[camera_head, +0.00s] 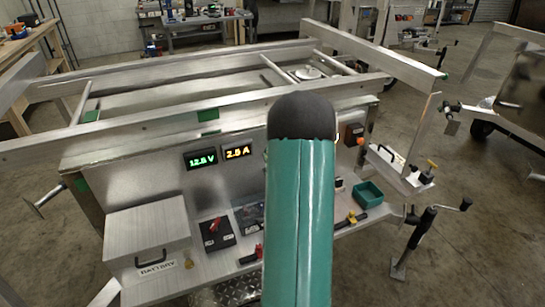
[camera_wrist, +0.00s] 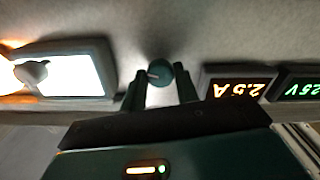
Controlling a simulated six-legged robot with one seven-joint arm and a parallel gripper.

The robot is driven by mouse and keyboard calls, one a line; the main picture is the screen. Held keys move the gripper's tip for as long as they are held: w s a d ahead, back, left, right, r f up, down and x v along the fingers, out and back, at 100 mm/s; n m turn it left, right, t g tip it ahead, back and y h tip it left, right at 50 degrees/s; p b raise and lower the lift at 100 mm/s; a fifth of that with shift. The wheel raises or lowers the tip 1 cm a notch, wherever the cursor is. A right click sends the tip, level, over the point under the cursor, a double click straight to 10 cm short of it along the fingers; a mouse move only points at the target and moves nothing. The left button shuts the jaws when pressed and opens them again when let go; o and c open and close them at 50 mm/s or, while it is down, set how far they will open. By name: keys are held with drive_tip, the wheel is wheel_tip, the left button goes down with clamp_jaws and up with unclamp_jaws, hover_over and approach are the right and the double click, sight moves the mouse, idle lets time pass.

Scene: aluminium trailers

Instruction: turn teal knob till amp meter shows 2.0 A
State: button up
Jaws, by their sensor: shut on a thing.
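The teal knob (camera_wrist: 159,73) sits on the metal panel in the wrist view, with a pale pointer mark on its face. My gripper (camera_wrist: 160,82) is shut on it, with one dark finger on each side. In the head view, my teal arm hides the knob and my gripper.
A green volt meter (camera_head: 201,159) is left of the amp meter. A bright lit panel (camera_wrist: 75,75) is on the knob's other side. A battery box (camera_head: 148,238), a black box with a red part (camera_head: 216,234) and a teal bin (camera_head: 367,193) stand along the shelf.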

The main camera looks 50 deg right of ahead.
drive_tip(key=n, duration=0.6)
drive_tip(key=shift+n, duration=0.3)
idle(0.4)
drive_tip(key=o, duration=1)
drive_tip(key=shift+c, duration=0.2)
drive_tip(key=shift+s, duration=0.1)
drive_tip(key=v, duration=1.3)
drive_tip(key=shift+s+a, duration=0.2)
drive_tip(key=shift+s, duration=0.1)
